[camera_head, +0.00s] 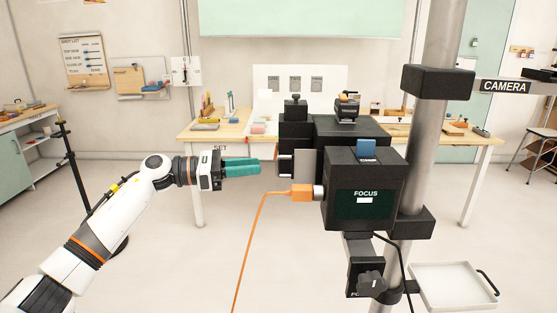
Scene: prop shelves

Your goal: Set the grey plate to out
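The grey plate (305,163) stands upright at the left side of the black camera body marked FOCUS (365,190), which is mounted on a metal post. A smaller dark-edged piece (285,166) sits just left of the plate. My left gripper (254,166), with teal fingers, points right toward this piece and looks a little apart from it. No object shows in its fingers; whether they are spread or together is unclear from this side. My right gripper is not in view.
An orange plug (301,191) with a hanging cable (252,235) enters the camera body below the plate. The post (437,125) stands at the right, with a white tray (452,287) low beside it. A wooden workbench (215,131) stands behind.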

